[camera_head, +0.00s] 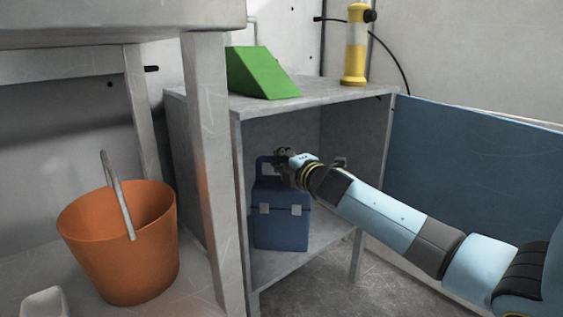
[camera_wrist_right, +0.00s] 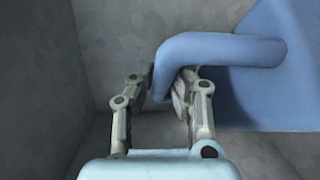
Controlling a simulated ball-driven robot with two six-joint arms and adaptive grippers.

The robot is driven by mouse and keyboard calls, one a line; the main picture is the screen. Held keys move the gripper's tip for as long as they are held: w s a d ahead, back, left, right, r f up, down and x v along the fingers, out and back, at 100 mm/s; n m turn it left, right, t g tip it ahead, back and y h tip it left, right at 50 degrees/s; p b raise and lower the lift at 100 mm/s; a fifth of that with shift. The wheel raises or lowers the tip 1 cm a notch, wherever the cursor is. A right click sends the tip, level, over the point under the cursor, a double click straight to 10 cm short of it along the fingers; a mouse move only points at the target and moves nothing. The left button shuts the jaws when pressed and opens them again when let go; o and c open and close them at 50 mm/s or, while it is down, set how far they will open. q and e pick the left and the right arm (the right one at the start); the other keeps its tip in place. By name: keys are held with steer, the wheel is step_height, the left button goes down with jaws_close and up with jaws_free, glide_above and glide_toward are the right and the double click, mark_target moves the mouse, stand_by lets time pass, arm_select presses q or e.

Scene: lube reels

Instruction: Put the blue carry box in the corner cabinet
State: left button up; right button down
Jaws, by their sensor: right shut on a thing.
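The blue carry box (camera_head: 281,223) is upright inside the open grey corner cabinet (camera_head: 335,99), over its bottom shelf. I cannot tell whether its base touches the shelf. My right gripper (camera_head: 282,158) reaches in from the right and is shut on the box's handle. In the right wrist view, the gripper's fingers (camera_wrist_right: 165,88) are on either side of the blue handle bar, and part of the box body (camera_wrist_right: 275,75) shows at the right. The blue cabinet door (camera_head: 480,180) stands open to the right. My left gripper is not in view.
A green wedge (camera_head: 262,73) and a yellow and white cylinder (camera_head: 355,50) stand on the cabinet top. An orange bucket (camera_head: 120,245) stands at the left. A grey table leg (camera_head: 212,170) stands close before the cabinet's left side. Bare floor shows below right.

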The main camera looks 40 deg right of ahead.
steer(key=c, duration=1.8)
jaws_free()
steer(key=shift+f, duration=0.1)
steer(key=o, duration=0.4)
steer(key=s+a+r, duration=0.1)
steer(key=s+a, duration=0.1)
steer(key=s, duration=1)
steer(key=s+a+f+m+g+h, duration=0.1)
steer(key=s+a+f+m+g, duration=0.1)
steer(key=s+f+m+g, duration=0.45)
steer(key=s+a+f+m+g+h, duration=0.15)
steer(key=s+f+m, duration=0.3)
steer(key=s, duration=0.45)
steer(key=s+a+f+m+g+y, duration=0.1)
steer(key=s+a+m, duration=0.1)
steer(key=s, duration=0.3)
steer(key=s+a+f+m+g+y, duration=0.1)
steer(key=s+a+g+y, duration=0.1)
steer(key=s+a, duration=0.3)
steer(key=s+a+m+g+y, duration=0.1)
steer(key=s+a+m+g, duration=0.1)
steer(key=s, duration=0.3)
steer(key=shift+s+a+f+m+y, duration=0.3)
steer(key=shift+a+f, duration=0.1)
steer(key=shift+a, duration=0.3)
